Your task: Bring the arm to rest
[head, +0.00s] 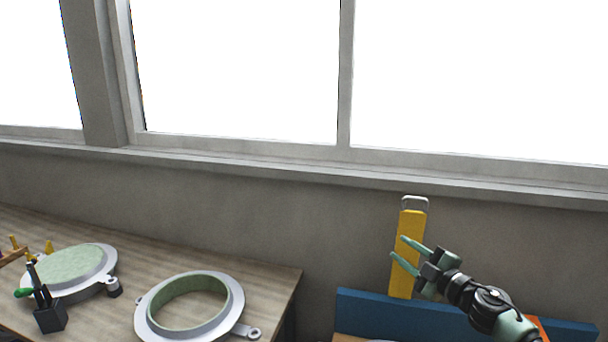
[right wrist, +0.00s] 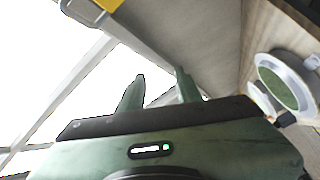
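My right gripper (head: 398,249) is raised at the right of the head view, in front of a yellow bar with a metal loop on top. Its two green fingers are apart, with nothing seen between them. In the right wrist view the fingers (right wrist: 160,88) also stand apart and empty, with the window and wall behind them. My left gripper is not in the head view.
The yellow bar (head: 407,226) stands upright by a blue panel (head: 375,308). A wooden bench (head: 252,268) at left holds a ring mould (head: 222,284), a round mould with a green face (head: 70,268) and a dark tool holder (head: 50,318). A window (head: 240,70) is behind.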

